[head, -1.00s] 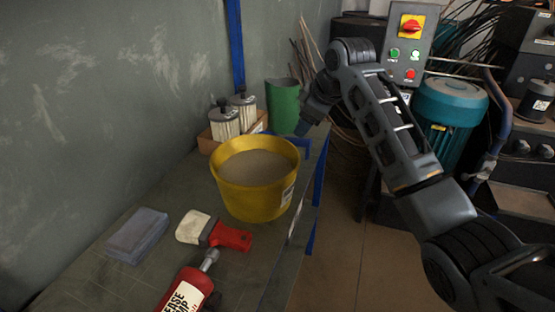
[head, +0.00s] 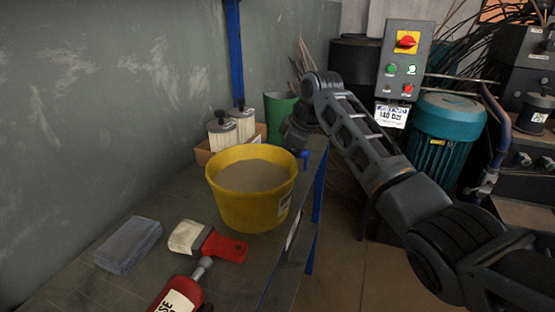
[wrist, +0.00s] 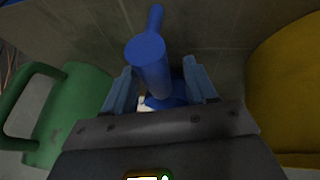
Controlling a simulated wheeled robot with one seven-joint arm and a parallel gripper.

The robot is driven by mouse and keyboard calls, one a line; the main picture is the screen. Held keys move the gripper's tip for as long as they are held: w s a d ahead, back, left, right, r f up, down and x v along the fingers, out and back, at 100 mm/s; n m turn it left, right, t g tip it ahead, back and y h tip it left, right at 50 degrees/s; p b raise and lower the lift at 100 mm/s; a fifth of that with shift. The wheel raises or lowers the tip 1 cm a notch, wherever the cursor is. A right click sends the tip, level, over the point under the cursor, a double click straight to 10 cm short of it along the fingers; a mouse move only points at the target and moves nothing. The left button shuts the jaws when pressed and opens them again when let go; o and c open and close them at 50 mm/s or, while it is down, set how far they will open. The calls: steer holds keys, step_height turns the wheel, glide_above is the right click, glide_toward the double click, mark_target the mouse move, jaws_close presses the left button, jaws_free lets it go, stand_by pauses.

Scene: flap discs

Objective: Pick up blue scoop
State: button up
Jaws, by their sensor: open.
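The blue scoop (wrist: 150,60) shows in the wrist view, with a round end facing the camera and a narrow part pointing up the picture. My gripper (wrist: 158,67) is open, with one blue finger on each side of the scoop. I cannot tell whether either finger touches it. In the head view my gripper (head: 304,154) is low behind the right side of the yellow bucket, close to the green container. The scoop cannot be made out clearly there, hidden by my arm and the bucket.
The yellow bucket (head: 248,211) of grey-brown material stands close by, right of my gripper in the wrist view (wrist: 290,85). The green container (head: 279,112) is on the other side.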

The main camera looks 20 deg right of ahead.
jaws_close()
stand_by(0.5)
